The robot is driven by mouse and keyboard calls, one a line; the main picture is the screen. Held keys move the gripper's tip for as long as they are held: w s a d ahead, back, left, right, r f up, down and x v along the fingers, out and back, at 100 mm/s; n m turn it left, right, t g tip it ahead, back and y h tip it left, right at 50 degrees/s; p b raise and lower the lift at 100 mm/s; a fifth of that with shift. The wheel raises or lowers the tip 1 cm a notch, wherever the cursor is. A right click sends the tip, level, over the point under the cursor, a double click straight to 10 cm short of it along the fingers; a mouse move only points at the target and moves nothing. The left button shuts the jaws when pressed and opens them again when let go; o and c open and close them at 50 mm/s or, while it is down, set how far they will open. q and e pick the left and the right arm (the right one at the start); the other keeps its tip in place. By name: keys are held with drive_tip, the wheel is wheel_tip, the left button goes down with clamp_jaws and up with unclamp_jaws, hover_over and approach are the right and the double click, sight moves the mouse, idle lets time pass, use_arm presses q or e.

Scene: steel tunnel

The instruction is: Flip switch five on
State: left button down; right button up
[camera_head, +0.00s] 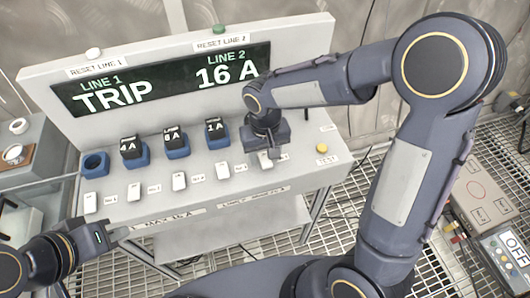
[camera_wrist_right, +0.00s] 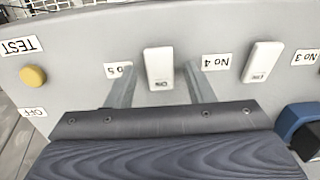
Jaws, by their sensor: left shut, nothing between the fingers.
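Switch five (camera_wrist_right: 158,68) is a white rocker beside the "No 5" label (camera_wrist_right: 118,70) in the right wrist view, with small "ON" lettering on its near end. I cannot tell which way it is tilted. In the head view switch five (camera_head: 265,161) is partly hidden by my right gripper (camera_head: 268,148). In the wrist view that gripper (camera_wrist_right: 158,88) is open, one finger on each side of the switch's near end, with nothing held. My left gripper (camera_head: 103,236) is shut and empty, off the console's front left corner.
Switch four (camera_wrist_right: 262,62) is close by. Blue sockets (camera_head: 95,164) and fuses stand behind the switches. A yellow TEST button (camera_head: 322,148) is at the right. The display (camera_head: 160,80) reads TRIP for line 1, 16 A for line 2. A box showing OFF (camera_head: 515,245) is lower right.

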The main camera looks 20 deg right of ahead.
sight(263, 154)
drive_tip(key=c, duration=0.9)
drive_tip(key=shift+w+r+g+p, duration=0.1)
drive_tip(key=shift+r+g+p, duration=0.25)
drive_tip(key=shift+p, duration=0.4)
drive_tip(key=shift+w+f+g+p, duration=0.15)
drive_tip(key=shift+f+g+p, duration=0.1)
drive_tip(key=shift+g+p, duration=0.2)
drive_tip(key=shift+f, duration=0.1)
drive_tip(key=o, duration=1)
drive_tip(key=r, duration=0.5)
drive_tip(key=w+r, duration=0.1)
drive_tip(key=r, duration=0.1)
drive_tip(key=shift+r, duration=0.4)
